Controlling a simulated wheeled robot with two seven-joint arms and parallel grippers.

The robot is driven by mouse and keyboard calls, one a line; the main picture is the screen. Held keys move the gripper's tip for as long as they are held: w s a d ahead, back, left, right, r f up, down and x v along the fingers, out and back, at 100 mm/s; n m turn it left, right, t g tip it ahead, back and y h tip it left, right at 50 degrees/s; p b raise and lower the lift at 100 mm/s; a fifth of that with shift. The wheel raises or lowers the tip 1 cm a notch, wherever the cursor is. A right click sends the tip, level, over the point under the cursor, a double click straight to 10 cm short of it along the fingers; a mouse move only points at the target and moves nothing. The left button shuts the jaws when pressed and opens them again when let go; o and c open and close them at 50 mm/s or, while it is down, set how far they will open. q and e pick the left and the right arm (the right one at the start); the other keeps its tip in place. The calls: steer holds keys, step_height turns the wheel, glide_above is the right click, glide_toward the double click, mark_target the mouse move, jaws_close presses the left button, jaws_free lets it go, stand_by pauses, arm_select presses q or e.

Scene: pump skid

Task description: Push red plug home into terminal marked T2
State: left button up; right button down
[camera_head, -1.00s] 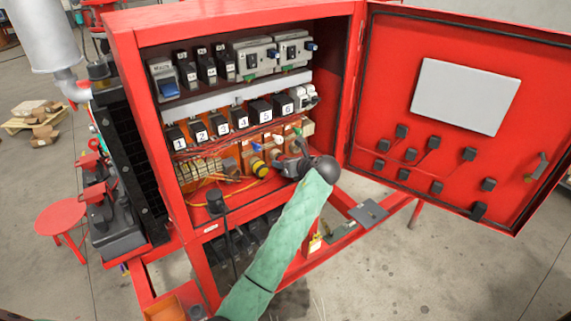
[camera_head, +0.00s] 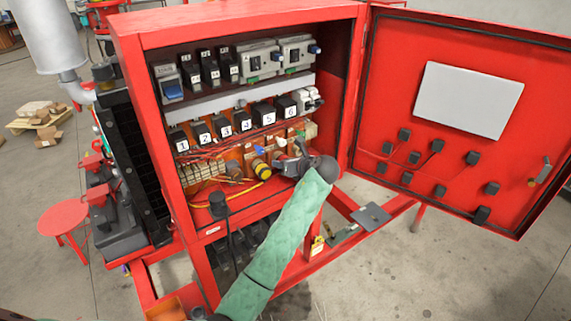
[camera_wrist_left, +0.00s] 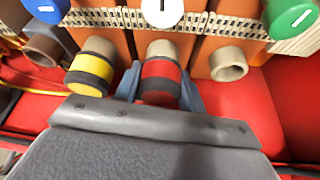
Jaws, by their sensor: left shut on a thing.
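In the left wrist view the red plug (camera_wrist_left: 161,82), with dark bands, sits between the blue-grey fingers of my left gripper (camera_wrist_left: 160,90). My left gripper is shut on it. The plug's far end meets a tan round terminal (camera_wrist_left: 163,49) on the orange panel, under a white knob (camera_wrist_left: 162,10). I cannot tell how deep the plug sits. In the head view my left gripper (camera_head: 281,165) is inside the lower right of the red cabinet, and the red plug is not clear there. No T2 mark can be read. My right gripper is not in view.
A yellow plug (camera_wrist_left: 91,70) is close on the left of the red one. An empty tan terminal (camera_wrist_left: 228,64) is on the right. Blue (camera_wrist_left: 45,10) and green (camera_wrist_left: 290,16) knobs flank the white one. The open red door (camera_head: 455,120) stands right of the cabinet.

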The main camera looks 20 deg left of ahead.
arm_select(q)
steer(key=shift+a, duration=0.1)
steer(key=o, duration=1)
steer(key=shift+o, duration=0.2)
